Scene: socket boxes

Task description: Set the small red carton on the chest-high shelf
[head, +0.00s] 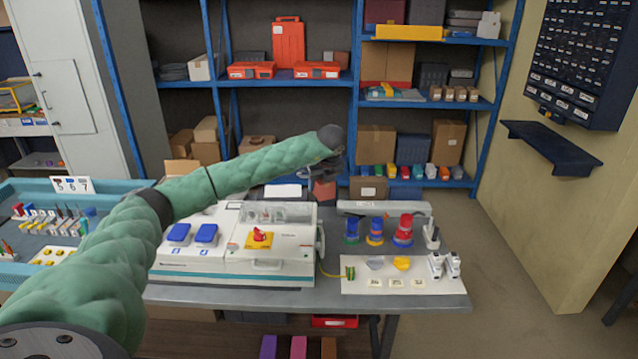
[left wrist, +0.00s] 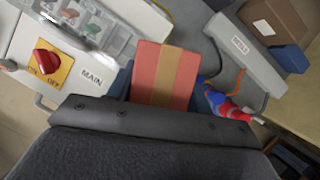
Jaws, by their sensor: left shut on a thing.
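The small red carton (left wrist: 148,72) with a tan stripe sits between the fingers of my left gripper (left wrist: 163,90) in the left wrist view, which is shut on it. In the head view the carton (head: 324,191) hangs below my left gripper (head: 323,178), above the back of the workbench and partly hidden by the gripper. A blue-framed rack stands behind, with a middle shelf (head: 345,82) and lower levels. A dark wall shelf (head: 550,148) at the right is empty. I cannot tell which one is the chest-high shelf. My right gripper is not in view.
The workbench (head: 220,296) holds a white panel box (head: 290,265) with a red switch, and a white board (head: 385,280) with plugs. Red, yellow and blue sockets (head: 403,232) stand behind it. The rack holds cartons, red cases and bins. Floor at the right is clear.

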